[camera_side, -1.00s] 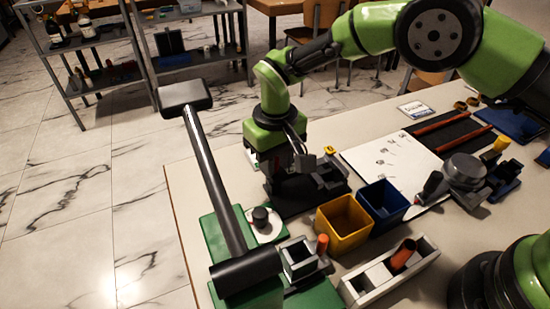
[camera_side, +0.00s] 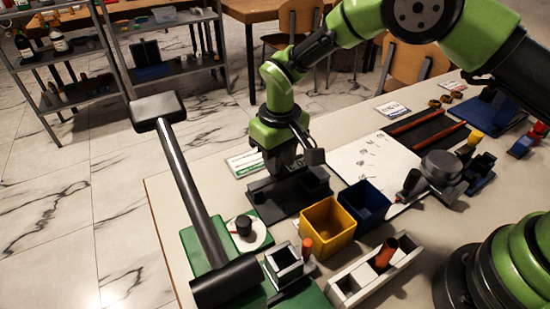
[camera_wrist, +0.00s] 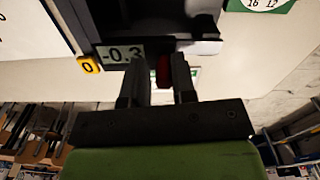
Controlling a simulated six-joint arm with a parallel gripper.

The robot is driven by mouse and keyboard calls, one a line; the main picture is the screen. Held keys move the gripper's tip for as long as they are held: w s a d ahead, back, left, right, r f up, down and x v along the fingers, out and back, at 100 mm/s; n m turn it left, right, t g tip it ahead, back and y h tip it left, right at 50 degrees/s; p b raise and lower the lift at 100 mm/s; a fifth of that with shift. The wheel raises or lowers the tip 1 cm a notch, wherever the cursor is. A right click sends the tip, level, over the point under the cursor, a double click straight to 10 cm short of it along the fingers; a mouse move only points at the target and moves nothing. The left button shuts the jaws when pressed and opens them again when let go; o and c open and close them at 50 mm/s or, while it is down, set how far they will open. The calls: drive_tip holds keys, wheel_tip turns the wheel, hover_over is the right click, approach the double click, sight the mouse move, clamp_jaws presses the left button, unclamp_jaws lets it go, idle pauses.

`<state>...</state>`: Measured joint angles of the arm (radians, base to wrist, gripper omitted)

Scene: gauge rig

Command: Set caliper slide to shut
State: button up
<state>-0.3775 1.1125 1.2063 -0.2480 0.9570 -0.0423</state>
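The caliper has a dark body with a grey display (camera_wrist: 122,53) reading -0.3 and a yellow button (camera_wrist: 88,64) marked 0 in the wrist view. My gripper (camera_wrist: 165,65) points at it, one finger on each side of a small red piece (camera_wrist: 163,72) beside the display. The red piece is close to the right finger, and a narrow gap shows on the left. In the side view my gripper (camera_side: 284,165) is low over the dark base (camera_side: 277,200) of the caliper rig. My wrist hides most of the caliper and the fingertips there.
A yellow bin (camera_side: 328,228) and a blue bin (camera_side: 366,202) stand in front of the rig. A green and white card (camera_side: 245,163) lies behind the rig. A white sheet (camera_side: 370,165) lies to the right.

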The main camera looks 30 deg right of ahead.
drive_tip(key=o, duration=0.3)
drive_tip(key=shift+d, duration=0.1)
wheel_tip(320, 180, up, 10)
drive_tip(key=shift+f, duration=0.2)
drive_tip(key=shift+r, duration=0.2)
